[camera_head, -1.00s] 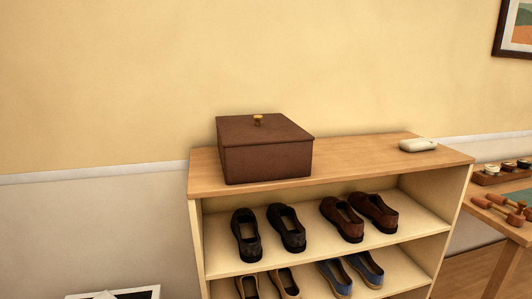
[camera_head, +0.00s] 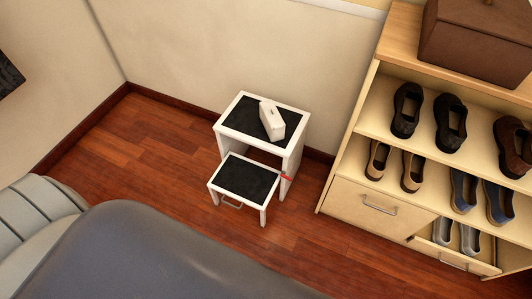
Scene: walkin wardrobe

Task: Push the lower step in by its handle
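A white step stool stands on the wood floor near the back wall. Its upper step (camera_head: 244,117) has a black top with a small white box (camera_head: 272,121) on it. The lower step (camera_head: 245,180), also white with a black top, stands out in front of the upper one. A metal handle (camera_head: 231,205) shows at the lower step's front edge. A small red thing (camera_head: 286,176) is by the lower step's right rear corner. Neither gripper is in view.
The shoe cabinet (camera_head: 340,193) stands to the right, with shoes on its shelves and a brown box (camera_head: 470,50) on top. A drawer at its bottom right holds grey shoes and looks pulled out. A grey rounded form fills the lower left. Floor is clear left of the stool.

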